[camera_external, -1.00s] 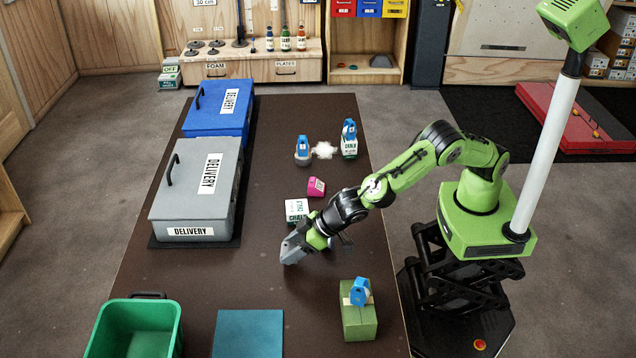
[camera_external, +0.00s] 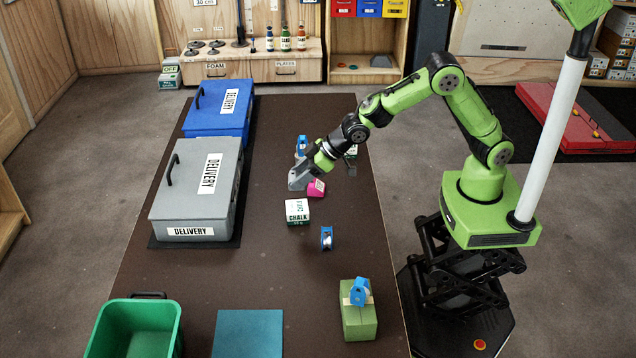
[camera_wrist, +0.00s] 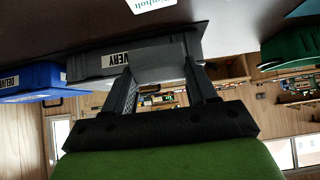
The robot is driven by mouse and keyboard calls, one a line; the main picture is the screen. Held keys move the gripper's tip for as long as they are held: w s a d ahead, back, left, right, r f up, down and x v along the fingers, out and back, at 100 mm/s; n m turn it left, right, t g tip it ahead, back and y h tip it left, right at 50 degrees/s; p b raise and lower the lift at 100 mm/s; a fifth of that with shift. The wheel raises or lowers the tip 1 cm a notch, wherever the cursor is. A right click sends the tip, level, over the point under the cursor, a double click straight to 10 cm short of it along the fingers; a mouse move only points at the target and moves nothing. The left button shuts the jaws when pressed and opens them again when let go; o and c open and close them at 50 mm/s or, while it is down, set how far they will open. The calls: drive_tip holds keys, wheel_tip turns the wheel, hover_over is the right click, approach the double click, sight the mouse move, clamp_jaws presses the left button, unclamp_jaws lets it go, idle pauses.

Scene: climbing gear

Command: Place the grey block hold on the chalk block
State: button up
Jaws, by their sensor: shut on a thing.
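The grey block hold (camera_wrist: 160,62) is clamped between the two fingers of my gripper (camera_wrist: 160,82) in the wrist view. In the external view my gripper (camera_external: 300,180) is raised, with the grey hold (camera_external: 296,179) at its tip, seen just behind and above the chalk block. The chalk block (camera_external: 297,218) is a white box with green lettering, sitting on the dark table. Its top is bare. A white, green-lettered surface (camera_wrist: 150,4) at the top edge of the wrist view may be part of it.
A pink hold (camera_external: 316,188) lies close behind the chalk block, and a blue pulley (camera_external: 327,238) in front of it to the right. A green block (camera_external: 359,322) bears another pulley. Grey (camera_external: 195,205) and blue (camera_external: 215,120) delivery boxes stand left. Table between is clear.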

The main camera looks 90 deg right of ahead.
wheel_tip(320, 180, down, 8)
drive_tip(key=shift+w+r+b, duration=0.1)
drive_tip(key=shift+r+b, duration=0.05)
drive_tip(key=shift+b, duration=0.5)
drive_tip(key=shift+f, duration=0.2)
drive_tip(key=o, duration=1)
drive_tip(key=shift+o, duration=0.2)
drive_tip(key=shift+r, duration=0.15)
